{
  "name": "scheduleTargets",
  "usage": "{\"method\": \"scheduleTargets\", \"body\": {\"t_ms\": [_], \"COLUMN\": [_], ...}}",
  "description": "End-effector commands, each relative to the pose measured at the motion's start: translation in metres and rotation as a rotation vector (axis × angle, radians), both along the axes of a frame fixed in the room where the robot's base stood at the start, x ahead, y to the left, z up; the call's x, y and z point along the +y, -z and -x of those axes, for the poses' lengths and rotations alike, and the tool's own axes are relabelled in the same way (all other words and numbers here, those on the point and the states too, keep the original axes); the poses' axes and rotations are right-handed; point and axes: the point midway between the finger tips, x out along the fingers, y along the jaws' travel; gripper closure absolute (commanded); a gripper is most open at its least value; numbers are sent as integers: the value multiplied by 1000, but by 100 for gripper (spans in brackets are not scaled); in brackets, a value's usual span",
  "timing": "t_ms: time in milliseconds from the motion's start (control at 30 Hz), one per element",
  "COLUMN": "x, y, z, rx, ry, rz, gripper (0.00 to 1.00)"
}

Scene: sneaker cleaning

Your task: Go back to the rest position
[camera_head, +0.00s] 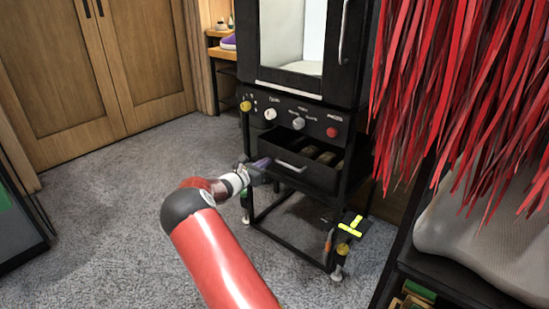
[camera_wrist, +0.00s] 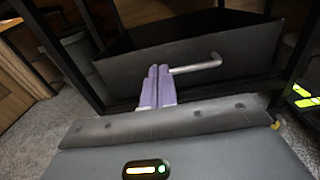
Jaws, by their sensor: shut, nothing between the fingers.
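My gripper (camera_head: 262,165) is at the left front of the black drawer (camera_head: 310,178), at the end of my red and white arm. In the wrist view its two purple fingers (camera_wrist: 158,72) are side by side, closed with nothing between them. The drawer's silver handle (camera_wrist: 197,66) is just right of the fingertips; I cannot tell whether they touch. The drawer (camera_wrist: 190,45) is pulled out of its black cabinet. In the head view several brownish items (camera_head: 326,157) lie inside it.
Above the drawer is a panel with knobs (camera_head: 298,124) and a cabinet with a light interior. Red strips (camera_head: 440,80) hang at the right. A yellow-handled tool (camera_head: 350,226) is at the stand's right side. Grey carpet (camera_head: 110,220) is open on the left, before wooden doors (camera_head: 70,70).

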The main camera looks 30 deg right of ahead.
Motion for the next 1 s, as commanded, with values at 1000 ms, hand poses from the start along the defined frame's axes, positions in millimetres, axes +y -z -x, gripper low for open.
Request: {"method": "scheduleTargets", "body": {"t_ms": [1000], "x": [46], "y": [-72], "z": [156], "rx": [-524], "ry": [401], "rz": [-664], "gripper": [100]}}
